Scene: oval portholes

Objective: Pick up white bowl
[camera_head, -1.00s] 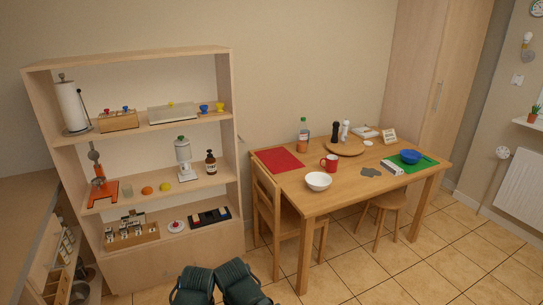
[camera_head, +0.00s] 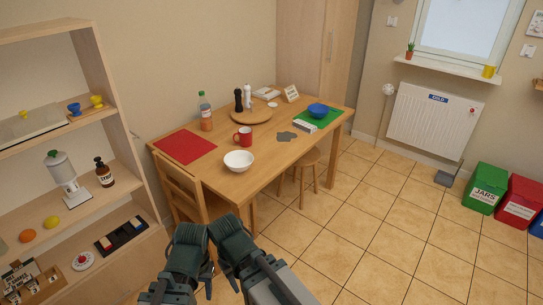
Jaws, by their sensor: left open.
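The white bowl (camera_head: 239,162) stands upright on the wooden table, near the edge closest to me. It appears empty, and nothing touches it.
The wooden table (camera_head: 262,152) also holds a red mug (camera_head: 243,137) just behind the bowl, a red placemat (camera_head: 186,147) and a blue bowl (camera_head: 318,111). A chair (camera_head: 180,186) stands at its left. Shelves (camera_head: 118,130) are at left; open tiled floor lies right.

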